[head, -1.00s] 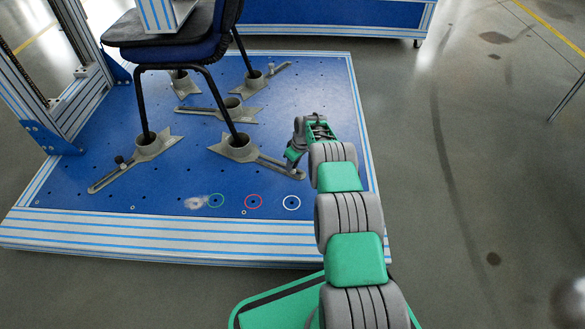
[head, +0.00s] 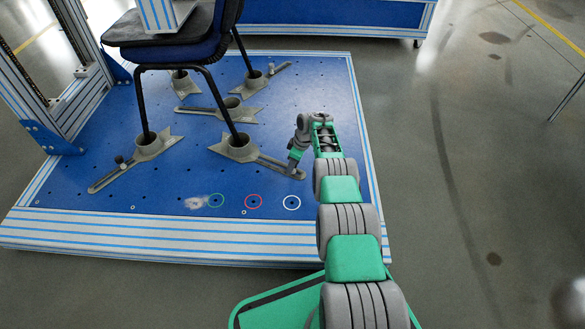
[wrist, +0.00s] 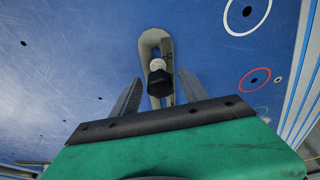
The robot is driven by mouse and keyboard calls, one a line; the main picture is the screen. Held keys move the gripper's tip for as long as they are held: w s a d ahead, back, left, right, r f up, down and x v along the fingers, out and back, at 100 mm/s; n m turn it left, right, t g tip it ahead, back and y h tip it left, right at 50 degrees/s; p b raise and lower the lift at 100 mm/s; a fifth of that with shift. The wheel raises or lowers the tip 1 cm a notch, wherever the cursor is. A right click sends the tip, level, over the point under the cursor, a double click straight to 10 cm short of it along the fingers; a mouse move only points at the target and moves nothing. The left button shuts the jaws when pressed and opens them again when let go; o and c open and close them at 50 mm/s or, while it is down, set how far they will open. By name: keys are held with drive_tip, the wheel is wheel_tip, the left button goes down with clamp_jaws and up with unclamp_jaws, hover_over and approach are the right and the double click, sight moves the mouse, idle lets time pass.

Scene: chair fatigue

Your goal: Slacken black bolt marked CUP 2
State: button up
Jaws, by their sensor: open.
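The black bolt (wrist: 158,80) stands in the slot of a grey cup clamp arm (wrist: 148,44), in the middle of the wrist view. In the head view my gripper (head: 291,168) points down at the outer end of the slotted arm of the front right cup (head: 240,147). The bolt is hidden there behind my gripper.
A chair (head: 190,45) stands with its legs in grey cups on the blue platform (head: 330,95). Another clamp with a dark knob (head: 119,160) lies to the left. Bare floor lies right.

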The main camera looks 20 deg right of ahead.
drive_tip(key=shift+r, duration=0.1)
drive_tip(key=shift+r+m+p, duration=0.15)
drive_tip(key=shift+m+p, duration=0.15)
drive_tip(key=shift+p, duration=0.3)
drive_tip(key=shift+m+p, duration=0.5)
drive_tip(key=shift+p, duration=0.2)
drive_tip(key=shift+m+t+h+p, duration=0.3)
drive_tip(key=shift+m+p, duration=0.2)
drive_tip(key=shift+m, duration=0.4)
drive_tip(key=shift+f+m, duration=0.25)
drive_tip(key=shift+m, duration=0.05)
drive_tip(key=shift+r+m+p, duration=0.15)
drive_tip(key=shift+m+p, duration=0.2)
drive_tip(key=shift+m, duration=0.45)
drive_tip(key=shift+m+h, duration=0.5)
drive_tip(key=shift+m, duration=0.7)
